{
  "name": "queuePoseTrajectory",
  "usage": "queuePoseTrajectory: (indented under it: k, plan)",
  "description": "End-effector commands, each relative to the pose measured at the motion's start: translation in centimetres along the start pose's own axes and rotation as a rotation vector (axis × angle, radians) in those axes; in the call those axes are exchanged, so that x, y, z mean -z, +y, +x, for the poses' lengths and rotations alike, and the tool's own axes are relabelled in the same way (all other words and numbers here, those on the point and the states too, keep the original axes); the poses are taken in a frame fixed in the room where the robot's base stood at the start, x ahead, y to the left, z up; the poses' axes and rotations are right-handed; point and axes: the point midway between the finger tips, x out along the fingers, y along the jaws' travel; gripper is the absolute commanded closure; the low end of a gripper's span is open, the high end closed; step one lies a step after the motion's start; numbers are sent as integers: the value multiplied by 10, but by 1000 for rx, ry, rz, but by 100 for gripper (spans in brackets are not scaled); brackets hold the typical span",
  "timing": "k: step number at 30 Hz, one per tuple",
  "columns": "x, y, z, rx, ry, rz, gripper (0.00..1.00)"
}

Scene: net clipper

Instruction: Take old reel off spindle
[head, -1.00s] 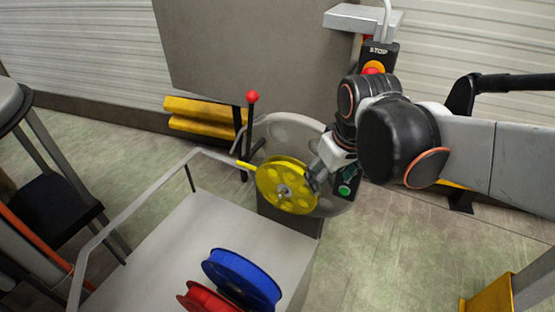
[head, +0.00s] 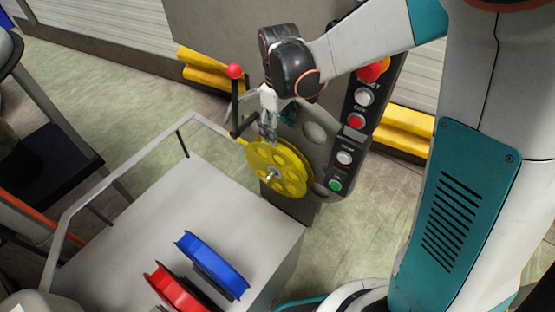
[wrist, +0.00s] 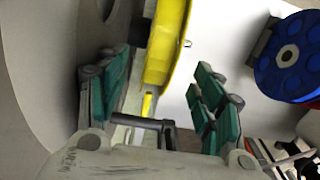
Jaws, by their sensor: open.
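The yellow reel (head: 278,168) sits on the spindle (head: 268,177) at the front of the grey machine. My gripper (head: 269,130) is just above the reel's upper rim, with its fingers pointing down. In the wrist view the reel (wrist: 167,45) shows edge-on ahead, in the gap between the two green-padded fingers. My gripper (wrist: 163,92) is open there, with no grip on the reel. I cannot tell whether a finger touches it.
A red-knobbed lever (head: 234,72) stands left of my gripper. A button panel (head: 352,125) is right of the reel. A blue reel (head: 212,266) and a red reel (head: 175,290) stand on the grey cart (head: 140,225), which has a side rail and bare top at left.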

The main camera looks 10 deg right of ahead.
Motion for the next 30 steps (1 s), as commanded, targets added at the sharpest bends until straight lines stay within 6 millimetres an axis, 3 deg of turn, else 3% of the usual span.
queuePoseTrajectory:
  k: [3, 9, 17, 25, 30]
  plan:
    - [0, 0, 27, 0, 1, 1, 39]
    - [0, 0, 56, -1, 1, 1, 39]
    - [0, 0, 70, -1, 1, 1, 39]
    - [-1, -3, 107, -1, 1, 1, 39]
    - [-1, -3, 116, -1, 1, 2, 39]
